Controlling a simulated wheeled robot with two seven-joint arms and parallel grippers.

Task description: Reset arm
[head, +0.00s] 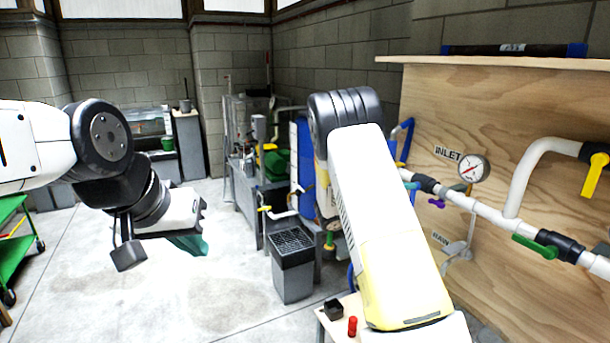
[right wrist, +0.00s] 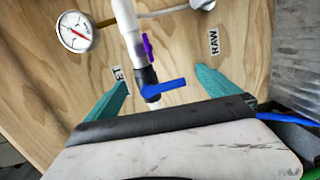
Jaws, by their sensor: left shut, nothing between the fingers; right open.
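My left gripper (head: 190,243) hangs at the left of the head view, its teal fingers together and empty, out over the open floor. In the right wrist view my right gripper (right wrist: 160,95) shows two teal fingers wide apart with nothing held. Past them is the plywood panel (right wrist: 185,60) with a white pipe and a blue valve handle (right wrist: 163,88). I cannot tell that the fingers touch anything.
On the panel are a pressure gauge (head: 473,168), a green valve handle (head: 535,246) and a yellow handle (head: 594,175). A grey bin (head: 292,268) stands on the floor. A small table holds a red object (head: 352,326) and a black box (head: 333,309). A green cart (head: 14,240) stands far left.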

